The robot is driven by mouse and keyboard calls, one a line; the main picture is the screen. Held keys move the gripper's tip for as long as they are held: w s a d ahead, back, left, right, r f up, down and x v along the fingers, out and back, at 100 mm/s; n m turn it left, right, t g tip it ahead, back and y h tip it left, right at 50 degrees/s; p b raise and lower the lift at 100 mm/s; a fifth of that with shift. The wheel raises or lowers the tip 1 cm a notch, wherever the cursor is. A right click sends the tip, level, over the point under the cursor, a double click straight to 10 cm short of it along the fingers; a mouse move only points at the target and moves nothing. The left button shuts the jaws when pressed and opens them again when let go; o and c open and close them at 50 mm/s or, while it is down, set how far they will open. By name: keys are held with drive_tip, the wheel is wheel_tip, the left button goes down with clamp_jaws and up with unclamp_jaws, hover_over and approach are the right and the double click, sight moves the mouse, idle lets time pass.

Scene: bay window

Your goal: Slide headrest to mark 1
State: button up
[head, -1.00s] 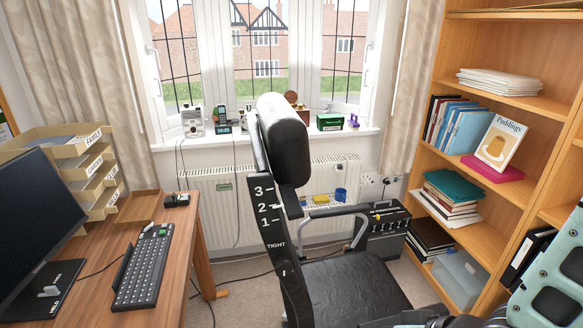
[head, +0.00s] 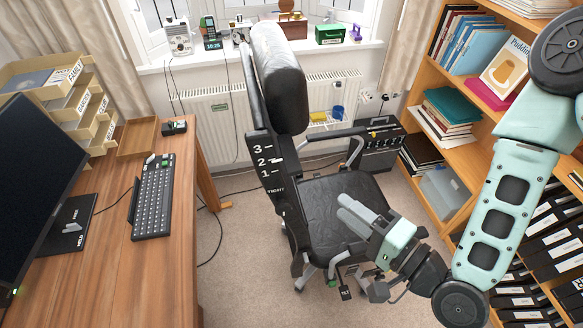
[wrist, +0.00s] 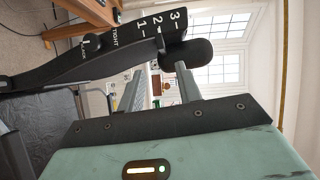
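The black padded headrest (head: 277,80) tops the dark back of an office chair. White marks 3, 2 and 1 run down its upright (head: 262,160), with TIGHT printed below. A small white line shows beside mark 2. My gripper (head: 347,212) is over the black chair seat (head: 335,205), below and right of the headrest, apart from it and empty. In the wrist view, the picture is turned sideways; the headrest (wrist: 187,57) and marked upright (wrist: 120,42) lie beyond my two separated fingers. A round black knob (wrist: 91,42) sits on the upright there.
A wooden desk (head: 130,270) with a keyboard (head: 154,195) and monitor (head: 35,195) stands left. A radiator (head: 220,120) and windowsill are behind the chair. A bookshelf (head: 455,150) fills the right.

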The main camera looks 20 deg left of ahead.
sight(298, 172)
drive_tip(key=b+x, duration=0.6)
drive_tip(key=x, duration=0.8)
drive_tip(key=shift+a+b, duration=0.2)
drive_tip(key=shift+b, duration=0.2)
drive_tip(key=shift+w+a, duration=0.25)
drive_tip(key=shift+a, duration=0.25)
drive_tip(key=shift+f, duration=0.1)
clamp_jaws()
